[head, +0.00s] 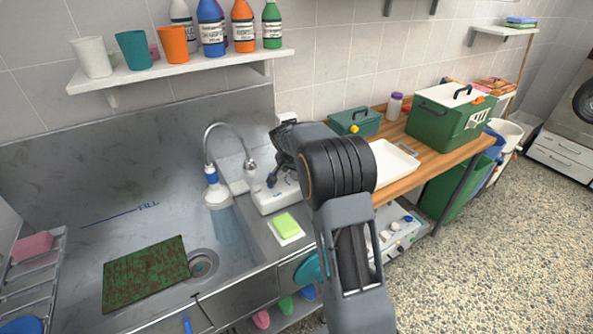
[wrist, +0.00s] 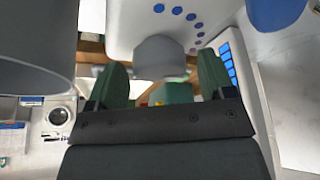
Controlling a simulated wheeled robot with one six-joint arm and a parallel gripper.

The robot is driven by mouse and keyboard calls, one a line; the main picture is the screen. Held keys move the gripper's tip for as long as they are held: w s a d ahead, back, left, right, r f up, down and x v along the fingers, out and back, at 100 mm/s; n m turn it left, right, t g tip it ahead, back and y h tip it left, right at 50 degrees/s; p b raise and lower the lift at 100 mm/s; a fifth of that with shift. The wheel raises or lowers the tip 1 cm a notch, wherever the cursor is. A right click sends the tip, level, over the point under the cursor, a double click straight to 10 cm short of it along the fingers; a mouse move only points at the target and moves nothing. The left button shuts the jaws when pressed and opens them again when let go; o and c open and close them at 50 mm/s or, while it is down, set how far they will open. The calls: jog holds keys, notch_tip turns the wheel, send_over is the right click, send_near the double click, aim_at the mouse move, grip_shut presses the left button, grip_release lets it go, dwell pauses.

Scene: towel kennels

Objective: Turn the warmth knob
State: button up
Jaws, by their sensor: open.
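The grey round knob (wrist: 158,55) sticks out from a white unit (wrist: 215,25) with an arc of blue dots around it. In the wrist view the knob lies between my gripper's two dark green fingertips (wrist: 160,72), with gaps on both sides. My gripper is open and does not visibly touch the knob. In the head view the white unit (head: 268,202) stands beside the sink tap, with my gripper (head: 273,180) right at it. My arm hides part of the unit there, and I cannot make out the knob.
The curved tap (head: 220,130) stands close left of the unit, over the steel sink (head: 60,225). A green sponge (head: 287,224) lies in front. A white tray (head: 393,165) and green boxes (head: 450,118) are on the wooden bench to the right. The floor (head: 480,250) there is open.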

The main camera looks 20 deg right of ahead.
jog(key=b+v, duration=0.1)
jog(key=v, duration=1.2)
jog(key=shift+r, duration=0.4)
jog(key=s+a+f+n+y, duration=0.1)
jog(key=s+a+f+n, duration=0.1)
jog(key=s, duration=0.7)
jog(key=s+a+f+n+y, duration=0.1)
jog(key=s+a+f+n, duration=0.1)
jog(key=s+n, duration=0.3)
jog(key=s+a+f+n+t+y, duration=0.1)
jog(key=s+a+f+n, duration=0.1)
jog(key=s, duration=1)
jog(key=shift+s+a+f+n+y, duration=0.3)
jog(key=shift+a+n, duration=0.4)
jog(key=shift+a, duration=0.4)
dwell(2.6)
